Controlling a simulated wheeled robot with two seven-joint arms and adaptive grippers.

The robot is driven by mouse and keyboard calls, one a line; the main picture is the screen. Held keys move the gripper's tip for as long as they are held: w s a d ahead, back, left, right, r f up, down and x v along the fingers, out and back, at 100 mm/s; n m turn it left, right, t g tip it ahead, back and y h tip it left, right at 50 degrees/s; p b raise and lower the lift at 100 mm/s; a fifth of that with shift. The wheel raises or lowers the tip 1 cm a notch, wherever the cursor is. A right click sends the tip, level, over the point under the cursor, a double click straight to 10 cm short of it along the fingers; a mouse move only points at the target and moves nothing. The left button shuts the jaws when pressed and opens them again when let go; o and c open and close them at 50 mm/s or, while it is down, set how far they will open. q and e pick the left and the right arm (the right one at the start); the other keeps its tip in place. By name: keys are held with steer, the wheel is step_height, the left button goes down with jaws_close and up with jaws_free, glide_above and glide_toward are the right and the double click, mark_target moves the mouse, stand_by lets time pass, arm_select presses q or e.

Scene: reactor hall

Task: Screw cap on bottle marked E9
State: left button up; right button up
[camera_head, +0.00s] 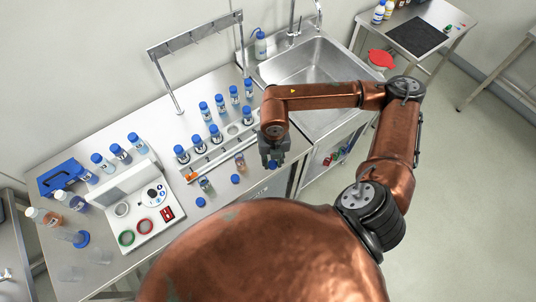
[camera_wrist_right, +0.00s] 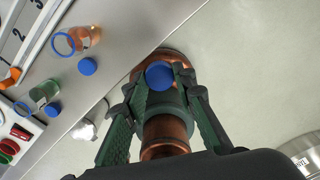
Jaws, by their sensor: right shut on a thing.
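My right gripper (camera_head: 273,158) is shut on a blue cap (camera_wrist_right: 159,75), held in the air near the bench's front right edge. In the right wrist view the cap sits between the two fingertips (camera_wrist_right: 160,84). An open bottle with orange contents (camera_head: 240,162) stands on the bench left of the gripper; it also shows in the wrist view (camera_wrist_right: 78,40). An open bottle with greenish contents (camera_head: 206,186) stands further left. Two loose blue caps lie near them, one right (camera_head: 236,179), one left (camera_head: 200,201). I cannot read the E9 marking on any bottle. My left gripper is out of view.
A white rack (camera_head: 213,155) holds several blue-capped bottles behind the open ones. A white device with coloured rings (camera_head: 144,228) stands to the left, with a blue carry case (camera_head: 64,176) beyond. A sink (camera_head: 305,72) lies behind my right arm. Open floor is on the right.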

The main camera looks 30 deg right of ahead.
steer(key=s, duration=0.1)
steer(key=s+a+r, duration=0.1)
steer(key=s, duration=0.1)
steer(key=s+r, duration=0.1)
steer(key=shift+s+a+r+b, duration=0.1)
steer(key=shift+s+a+b, duration=0.05)
steer(key=shift+s+b, duration=0.2)
steer(key=w+n, duration=0.1)
steer(key=n, duration=0.2)
steer(key=w+n+b, duration=0.1)
steer(key=n, duration=0.2)
steer(key=w+f+n, duration=0.1)
steer(key=n, duration=0.2)
steer(key=shift+a+b, duration=0.3)
steer(key=w+a+n+b, duration=0.1)
steer(key=w+n, duration=0.3)
steer(key=n, duration=1.1)
steer(key=w+a+f+n+b, duration=0.1)
steer(key=w+n+b, duration=0.2)
steer(key=n, duration=1.3)
steer(key=shift+w, duration=0.6)
